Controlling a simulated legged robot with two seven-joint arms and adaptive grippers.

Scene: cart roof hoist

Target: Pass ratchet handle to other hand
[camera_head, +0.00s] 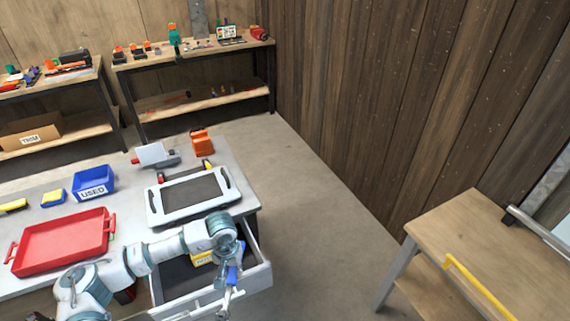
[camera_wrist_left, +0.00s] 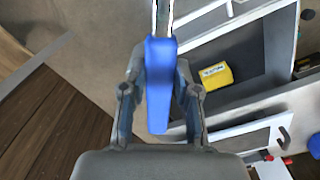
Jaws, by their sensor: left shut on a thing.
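The ratchet handle has a blue grip and a metal shaft. In the left wrist view its blue grip (camera_wrist_left: 158,85) sits between the two fingers of my left gripper (camera_wrist_left: 158,100), which is shut on it. The metal shaft points away from the palm. In the head view my left gripper (camera_head: 232,262) holds the ratchet handle (camera_head: 233,275) over the front right of the open drawer (camera_head: 262,277). The metal end hangs downward there. My right gripper is not in either view.
A yellow box (camera_head: 203,257) lies in the drawer. On the bench are a red tray (camera_head: 62,243), a blue bin (camera_head: 94,181) marked USED and a white-rimmed tray (camera_head: 160,207). A wooden table (camera_head: 478,235) stands at the right. The floor between is clear.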

